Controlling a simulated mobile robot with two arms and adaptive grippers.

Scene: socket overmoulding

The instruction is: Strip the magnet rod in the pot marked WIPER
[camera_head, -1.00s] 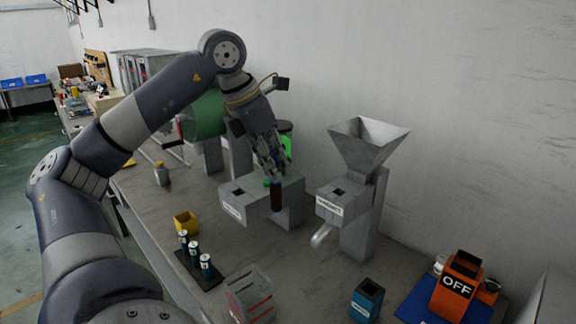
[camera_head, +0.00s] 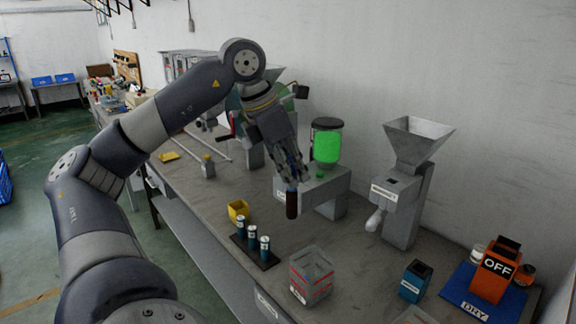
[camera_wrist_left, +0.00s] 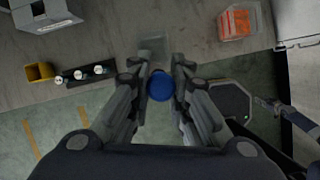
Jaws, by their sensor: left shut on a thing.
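In the left wrist view the rod's round blue top (camera_wrist_left: 161,86) shows between the fingertips. The rod hangs in the air in front of a grey machine block (camera_head: 327,192). No WIPER mark can be read. Small open pots in view are a yellow one (camera_head: 238,210), also in the left wrist view (camera_wrist_left: 40,72), and a blue one (camera_head: 415,281) with an unreadable label. My right gripper is not in view.
A black rack (camera_head: 256,255) holds several small cans beside the yellow pot. A clear red-striped bin (camera_head: 311,276) stands near the front edge. A grey hopper machine (camera_head: 405,200) and an orange OFF box (camera_head: 494,270) on a blue DRY mat are at right.

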